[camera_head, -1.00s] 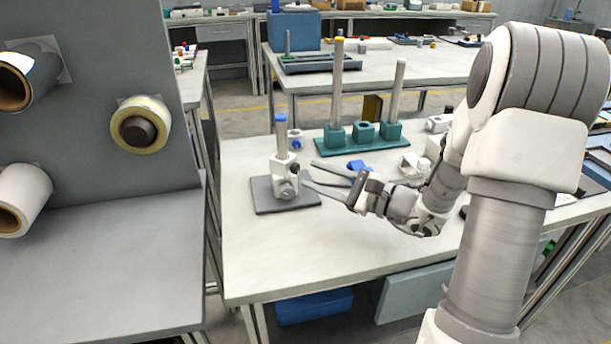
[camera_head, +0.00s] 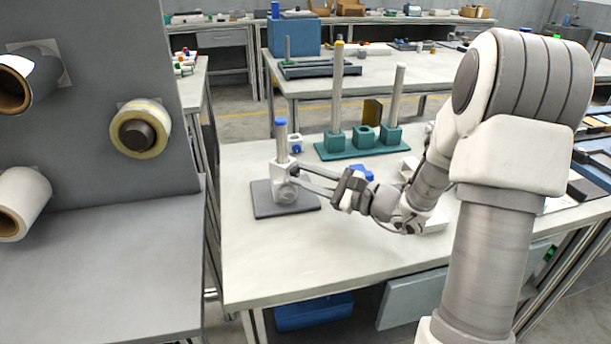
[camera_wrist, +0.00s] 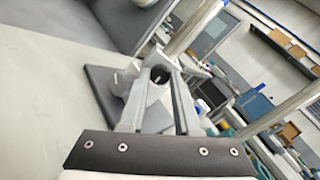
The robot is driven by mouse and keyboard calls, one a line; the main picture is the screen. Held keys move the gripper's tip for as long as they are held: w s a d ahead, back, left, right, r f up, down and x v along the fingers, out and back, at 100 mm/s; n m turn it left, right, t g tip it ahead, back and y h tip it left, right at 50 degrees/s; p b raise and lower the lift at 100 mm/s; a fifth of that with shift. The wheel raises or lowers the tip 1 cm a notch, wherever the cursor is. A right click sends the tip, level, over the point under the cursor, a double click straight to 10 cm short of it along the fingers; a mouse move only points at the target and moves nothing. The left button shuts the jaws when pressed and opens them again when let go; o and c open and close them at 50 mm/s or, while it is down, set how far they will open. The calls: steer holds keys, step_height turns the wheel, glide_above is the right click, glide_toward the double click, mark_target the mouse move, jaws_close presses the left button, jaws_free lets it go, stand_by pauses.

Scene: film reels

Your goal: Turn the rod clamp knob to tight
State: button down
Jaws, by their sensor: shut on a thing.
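The rod clamp (camera_head: 283,180) is a white block around an upright grey rod with a blue top (camera_head: 281,122). It stands on a dark grey base plate (camera_head: 268,203) on the bench. The clamp's dark round knob (camera_wrist: 159,73) shows between my fingers in the wrist view. My gripper (camera_head: 298,178) reaches in from the right, its two long grey fingers at the clamp's right side. In the wrist view my gripper (camera_wrist: 157,84) is shut on the knob, one finger on each side. The knob is mostly hidden by the fingers in the head view, and I cannot read its setting.
Behind the clamp stands a teal rack (camera_head: 361,147) with two upright posts. A small white part with a blue knob (camera_head: 295,143) and a blue piece (camera_head: 361,171) lie nearby. The bench front (camera_head: 310,260) is clear. A grey panel with film rolls (camera_head: 140,128) is at left.

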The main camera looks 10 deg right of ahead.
steer(key=shift+r+m+p, duration=0.1)
steer(key=shift+m+p, duration=0.3)
steer(key=shift+p, duration=0.2)
steer(key=shift+r+m+p, duration=0.1)
steer(key=shift+m+p, duration=0.5)
steer(key=shift+p, duration=0.25)
steer(key=m+p, duration=0.4)
steer(key=p, duration=0.1)
steer(key=shift+r, duration=0.1)
steer(key=m+p, duration=0.4)
steer(key=p, duration=0.1)
steer(key=shift+f+m+p, duration=0.25)
steer(key=shift+m+p, duration=0.6)
steer(key=shift+m, duration=0.25)
steer(key=c, duration=0.9)
jaws_free()
